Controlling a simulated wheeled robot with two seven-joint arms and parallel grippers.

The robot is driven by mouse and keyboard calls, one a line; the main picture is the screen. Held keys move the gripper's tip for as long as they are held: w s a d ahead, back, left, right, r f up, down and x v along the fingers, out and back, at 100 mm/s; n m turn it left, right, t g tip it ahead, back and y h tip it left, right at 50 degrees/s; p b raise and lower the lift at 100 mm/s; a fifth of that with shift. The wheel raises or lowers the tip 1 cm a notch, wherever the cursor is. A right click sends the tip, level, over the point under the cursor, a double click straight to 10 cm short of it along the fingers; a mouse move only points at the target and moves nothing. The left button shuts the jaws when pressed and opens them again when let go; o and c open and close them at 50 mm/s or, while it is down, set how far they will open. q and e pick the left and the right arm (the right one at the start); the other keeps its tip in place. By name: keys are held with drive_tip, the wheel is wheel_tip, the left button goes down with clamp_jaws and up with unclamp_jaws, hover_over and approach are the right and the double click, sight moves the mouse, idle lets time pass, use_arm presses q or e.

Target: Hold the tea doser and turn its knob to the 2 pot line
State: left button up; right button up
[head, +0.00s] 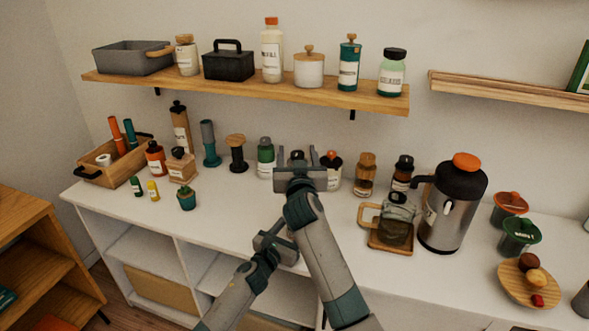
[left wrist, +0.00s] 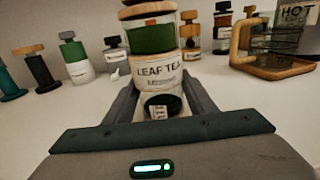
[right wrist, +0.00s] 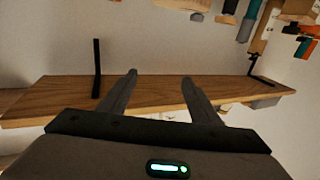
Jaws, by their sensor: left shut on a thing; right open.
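The tea doser (left wrist: 155,68) stands close in the left wrist view. It has a white "LEAF TEA" label, a green band, a wooden collar and a dark round part with a small white label (left wrist: 160,108) low on its front. My left gripper (left wrist: 160,100) is shut on its lower body, one finger on each side. In the head view my left gripper (head: 275,237) is low over the counter front, and my right arm hides the doser. My right gripper (head: 298,158) is open and empty, above the counter. I cannot make out the knob's lines.
The white counter (head: 235,210) carries jars behind the grippers, a glass pot on a wooden tray (head: 372,236) and a steel urn (head: 449,215) on the right. A wooden wall shelf (head: 250,92) hangs above; it also fills the right wrist view (right wrist: 60,95).

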drive_tip(key=s+f+y, duration=0.1)
drive_tip(key=s+d+f+n, duration=0.1)
drive_tip(key=s+f, duration=0.1)
drive_tip(key=s+d+f+y, duration=0.1)
drive_tip(key=shift+s+d+f+n+y, duration=0.2)
drive_tip(key=shift+f+n+y, duration=0.1)
drive_tip(key=shift+n, duration=0.1)
drive_tip(key=s+f+n+g+y, duration=0.1)
drive_tip(key=s+f+y, duration=0.1)
drive_tip(key=s+f, duration=0.4)
drive_tip(key=shift+s+d+n+y, duration=0.25)
drive_tip(key=shift+s+n+y, duration=0.15)
drive_tip(key=shift+s, duration=0.05)
drive_tip(key=shift+w, duration=0.2)
drive_tip(key=x, duration=1.1)
drive_tip(key=shift+w+a, duration=0.2)
drive_tip(key=shift+w, duration=0.1)
drive_tip(key=shift+c, duration=0.3)
drive_tip(key=c, duration=1)
